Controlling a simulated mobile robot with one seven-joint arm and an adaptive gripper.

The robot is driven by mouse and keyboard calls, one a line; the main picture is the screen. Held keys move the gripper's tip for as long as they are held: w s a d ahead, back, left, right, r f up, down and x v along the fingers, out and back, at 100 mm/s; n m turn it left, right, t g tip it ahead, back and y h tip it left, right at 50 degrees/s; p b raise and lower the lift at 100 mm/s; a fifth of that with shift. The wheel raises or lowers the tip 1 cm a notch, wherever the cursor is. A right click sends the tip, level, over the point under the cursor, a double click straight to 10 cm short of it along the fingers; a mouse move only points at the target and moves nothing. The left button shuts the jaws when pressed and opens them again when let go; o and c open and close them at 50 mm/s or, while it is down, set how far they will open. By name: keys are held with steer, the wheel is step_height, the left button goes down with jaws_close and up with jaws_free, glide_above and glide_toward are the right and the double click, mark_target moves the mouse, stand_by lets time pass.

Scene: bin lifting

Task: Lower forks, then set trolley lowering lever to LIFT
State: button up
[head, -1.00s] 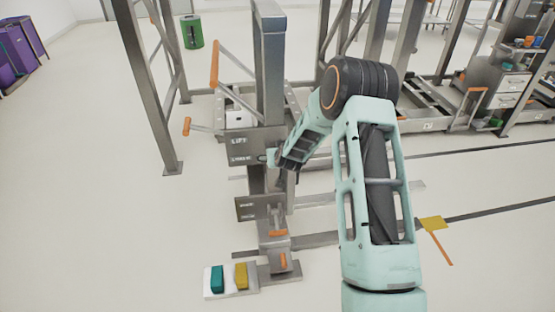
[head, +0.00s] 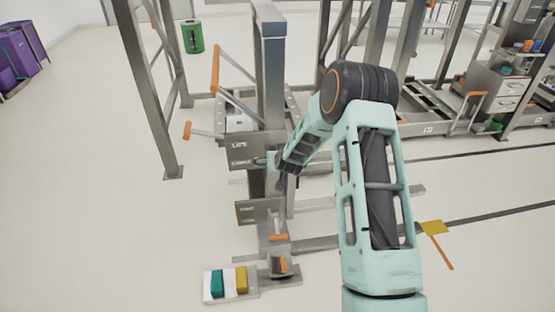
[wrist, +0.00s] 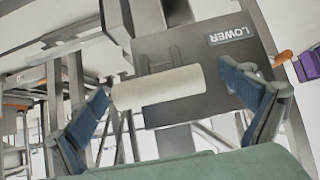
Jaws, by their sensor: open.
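The trolley's grey lever plate (head: 246,152) is on the front of the metal mast in the head view, with LIFT at its top and a second label below. In the wrist view the plate (wrist: 190,62) fills the upper middle and reads LOWER. A pale cylindrical grip, which looks like the lowering lever's handle (wrist: 158,88), lies in front of the plate, near the LOWER end. My gripper (wrist: 172,112) is open, with one blue finger on each side of the grip. Contact is not clear. In the head view my wrist hides most of the lever. The forks are not clearly visible.
Orange-ended handles (head: 215,68) stick out left of the mast (head: 271,70). Below are a second plate (head: 258,211), orange-topped pedals (head: 278,237) and a base pad with teal and yellow blocks (head: 217,283). A steel frame post (head: 150,90) stands left.

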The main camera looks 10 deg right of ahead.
steer(key=shift+s, duration=0.1)
steer(key=v, duration=1.2)
stand_by(0.6)
